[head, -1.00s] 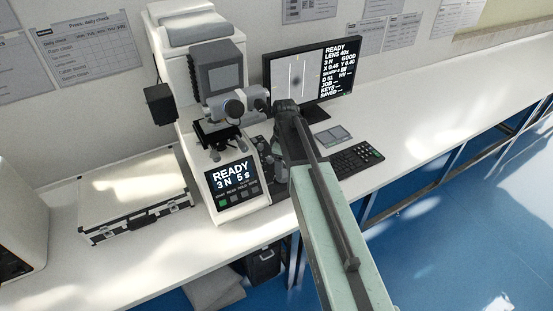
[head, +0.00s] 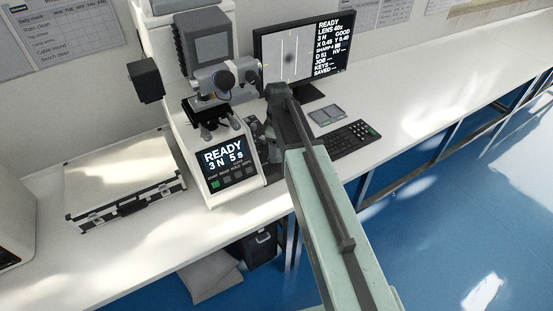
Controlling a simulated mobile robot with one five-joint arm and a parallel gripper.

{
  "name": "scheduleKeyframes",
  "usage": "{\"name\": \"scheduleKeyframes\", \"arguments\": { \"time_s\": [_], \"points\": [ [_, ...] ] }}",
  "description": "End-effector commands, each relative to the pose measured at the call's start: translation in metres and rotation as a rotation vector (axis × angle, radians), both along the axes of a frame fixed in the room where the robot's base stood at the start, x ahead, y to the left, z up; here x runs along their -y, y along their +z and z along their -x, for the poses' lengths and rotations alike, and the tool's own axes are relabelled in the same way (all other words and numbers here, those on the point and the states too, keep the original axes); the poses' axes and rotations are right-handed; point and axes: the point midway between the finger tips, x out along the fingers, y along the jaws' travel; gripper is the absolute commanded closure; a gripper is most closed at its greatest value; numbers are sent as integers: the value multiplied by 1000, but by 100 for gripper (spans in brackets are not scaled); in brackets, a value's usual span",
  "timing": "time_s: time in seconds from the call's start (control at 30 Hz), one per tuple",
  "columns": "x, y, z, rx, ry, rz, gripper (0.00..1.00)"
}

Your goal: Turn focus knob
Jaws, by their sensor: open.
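The white hardness tester (head: 190,150) stands on the bench, with a grey eyepiece head and a front panel (head: 226,158) reading READY, 3 N, 5 s. My arm reaches in from the bottom to the tester's right side. My gripper (head: 268,147) is low beside that side, open and mostly hidden by my own arm. The focus knob cannot be made out clearly among the dark parts there, and I cannot tell whether the gripper touches it. The monitor (head: 305,58) shows a dark blurred spot between vertical lines, and text with READY, LENS 40x and GOOD.
A keyboard (head: 348,138) and a small grey pad (head: 326,114) lie right of my arm. A silver case (head: 120,182) lies left of the tester. The white bench (head: 425,95) is clear farther right. A dark bin (head: 260,246) stands below the bench.

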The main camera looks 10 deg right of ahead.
Motion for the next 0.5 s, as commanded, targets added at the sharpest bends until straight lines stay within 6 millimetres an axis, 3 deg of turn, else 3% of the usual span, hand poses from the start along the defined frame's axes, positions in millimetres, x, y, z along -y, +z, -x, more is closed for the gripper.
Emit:
{"name": "scheduleKeyframes", "arguments": {
  "time_s": [0.07, 0.33, 0.37, 0.5],
  "points": [
    [0, -16, 0, 0, 0, 0, 30],
    [-1, -14, 0, 0, 1, 0, 30],
    [-1, -14, 0, 0, 1, 0, 33],
    [-1, -14, 0, 0, 1, 0, 72]
  ]
}}
